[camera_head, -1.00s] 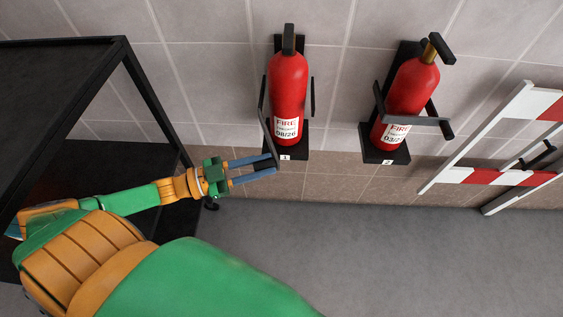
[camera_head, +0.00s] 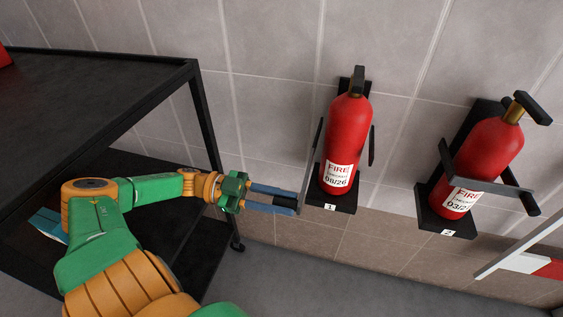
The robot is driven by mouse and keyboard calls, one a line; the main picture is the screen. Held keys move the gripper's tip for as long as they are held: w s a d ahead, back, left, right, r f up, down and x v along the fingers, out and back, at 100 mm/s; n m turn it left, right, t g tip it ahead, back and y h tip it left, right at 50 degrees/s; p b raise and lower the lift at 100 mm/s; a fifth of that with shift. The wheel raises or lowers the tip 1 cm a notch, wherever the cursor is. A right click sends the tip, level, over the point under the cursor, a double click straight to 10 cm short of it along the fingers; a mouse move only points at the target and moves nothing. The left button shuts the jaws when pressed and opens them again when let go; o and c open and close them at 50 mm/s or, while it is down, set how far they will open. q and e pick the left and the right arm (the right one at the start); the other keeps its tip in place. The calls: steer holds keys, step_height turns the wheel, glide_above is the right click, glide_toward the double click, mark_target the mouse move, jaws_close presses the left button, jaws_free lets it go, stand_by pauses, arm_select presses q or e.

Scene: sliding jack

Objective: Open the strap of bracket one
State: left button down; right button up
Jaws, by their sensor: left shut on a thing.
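Bracket one (camera_head: 343,201) is a black wall bracket with a label "1" on its foot, and it holds an upright red fire extinguisher (camera_head: 347,135). Its strap shows as two dark arms, a left strap arm (camera_head: 313,158) and a right strap arm (camera_head: 372,147), one on each side of the extinguisher. The extinguisher's front is uncovered. My left gripper (camera_head: 296,202) is shut on the lower, outer end of the left strap arm, left of the bracket foot. The fingers hide part of that end. My right gripper is out of view.
Bracket two (camera_head: 436,214) holds another red extinguisher (camera_head: 485,160) at right, with a strap (camera_head: 490,180) across its front. A black shelf unit (camera_head: 130,75) stands at left, close to my left arm. A red-white barrier (camera_head: 525,262) is at lower right.

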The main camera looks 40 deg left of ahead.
arm_select(q)
steer(key=shift+f, duration=0.15)
steer(key=c, duration=0.7)
jaws_free()
steer(key=shift+o, duration=0.2)
steer(key=b+v, duration=0.1)
steer(key=v, duration=0.6)
